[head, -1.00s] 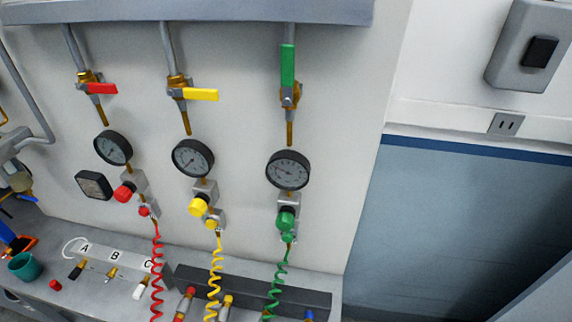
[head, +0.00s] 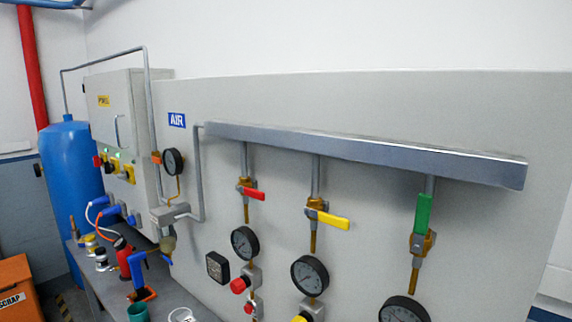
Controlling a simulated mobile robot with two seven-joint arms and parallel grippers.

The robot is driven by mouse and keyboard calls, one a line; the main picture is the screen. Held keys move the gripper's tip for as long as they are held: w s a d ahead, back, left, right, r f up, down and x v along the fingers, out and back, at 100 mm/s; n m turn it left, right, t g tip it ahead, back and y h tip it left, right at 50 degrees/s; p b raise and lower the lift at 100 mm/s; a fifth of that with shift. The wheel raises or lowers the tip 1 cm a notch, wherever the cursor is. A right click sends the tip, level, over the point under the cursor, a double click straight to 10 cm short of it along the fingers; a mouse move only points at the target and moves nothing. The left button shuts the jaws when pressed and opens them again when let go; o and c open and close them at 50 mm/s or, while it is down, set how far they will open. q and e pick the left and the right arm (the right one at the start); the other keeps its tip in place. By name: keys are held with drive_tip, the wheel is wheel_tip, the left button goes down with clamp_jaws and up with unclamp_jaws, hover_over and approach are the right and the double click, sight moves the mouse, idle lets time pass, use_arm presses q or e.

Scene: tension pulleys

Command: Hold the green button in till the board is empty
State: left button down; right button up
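The grey board (head: 480,105) carries a grey manifold bar (head: 370,151) with three valves below it. The red (head: 254,194) and yellow (head: 334,221) valve handles lie crosswise to their pipes; the green handle (head: 423,213) stands in line with its pipe. The left gauge (head: 244,242) and middle gauge (head: 310,275) show; the right gauge (head: 404,310) is cut off by the bottom edge. The green knob under the right gauge is out of view. Neither gripper is in view.
A control box (head: 135,100) with small green lights and red and yellow controls stands at left. A blue tank (head: 72,185), a red pipe (head: 33,65) and an orange scrap bin (head: 18,290) are beyond it. A teal cup (head: 138,311) is on the bench.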

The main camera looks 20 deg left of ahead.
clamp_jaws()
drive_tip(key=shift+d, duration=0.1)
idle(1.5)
